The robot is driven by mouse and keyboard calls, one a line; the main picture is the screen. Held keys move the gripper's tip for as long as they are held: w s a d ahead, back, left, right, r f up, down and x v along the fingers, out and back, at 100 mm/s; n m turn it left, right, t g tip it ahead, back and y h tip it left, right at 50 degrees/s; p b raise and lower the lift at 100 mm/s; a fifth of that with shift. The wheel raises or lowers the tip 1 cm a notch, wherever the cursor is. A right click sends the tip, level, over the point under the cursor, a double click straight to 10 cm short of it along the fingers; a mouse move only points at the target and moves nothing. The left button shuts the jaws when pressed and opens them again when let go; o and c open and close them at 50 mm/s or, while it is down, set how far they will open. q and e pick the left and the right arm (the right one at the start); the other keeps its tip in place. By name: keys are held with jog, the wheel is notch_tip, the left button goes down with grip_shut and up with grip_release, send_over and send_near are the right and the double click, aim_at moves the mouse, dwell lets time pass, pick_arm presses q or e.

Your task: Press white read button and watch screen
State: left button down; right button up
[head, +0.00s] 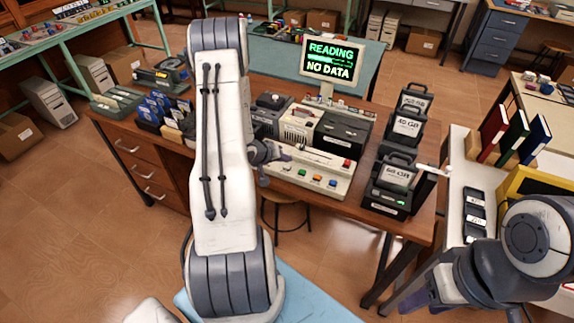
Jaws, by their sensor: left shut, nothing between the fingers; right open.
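The screen (332,61) stands at the back of the wooden desk and shows green "READING", a partly filled bar and white "NO DATA". The beige console (310,162) below it has a sloped front panel with coloured buttons, among them an orange one (316,177) and a blue one (332,183). My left gripper (283,153) is shut and empty, over or at that left end; contact cannot be told. My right gripper (403,297) is open and empty, low at the right, partly unclear.
Black labelled drive units (398,175) stand right of the console. Blue cartridges (158,107) stand at the desk's left. A white side table (455,195) holds binders and dark devices. A stool (288,203) is under the desk. Wood floor is free at the left.

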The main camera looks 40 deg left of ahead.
pick_arm(q)
notch_tip(320, 180, up, 4)
jog(key=p, duration=0.4)
jog(key=shift+r, duration=0.25)
dwell(0.5)
jog(key=w+d+r+m+g+y, duration=0.15)
jog(key=w+d+r+m, duration=0.25)
jog(key=d+r, duration=0.4)
jog(key=s+d+r+m+g, duration=0.1)
jog(key=s+d+r+m, duration=0.15)
jog(key=d, duration=0.55)
jog(key=s+d+r+m+g, duration=0.1)
jog(key=s+d+r+g, duration=0.2)
jog(key=d, duration=0.5)
jog(key=s+d+r+m+g, duration=0.1)
jog(key=s+d, duration=0.3)
jog(key=s, duration=0.4)
jog(key=s+d+r+m+g+h, duration=0.1)
jog(key=s+d+r+m, duration=0.2)
jog(key=s, duration=0.5)
jog(key=s+d+r+m+g+b, duration=0.1)
jog(key=s+d+r+m, duration=0.2)
jog(key=s+d, duration=0.3)
jog(key=s+m, duration=0.1)
jog(key=s, duration=0.2)
jog(key=shift+d+g+h, duration=0.35)
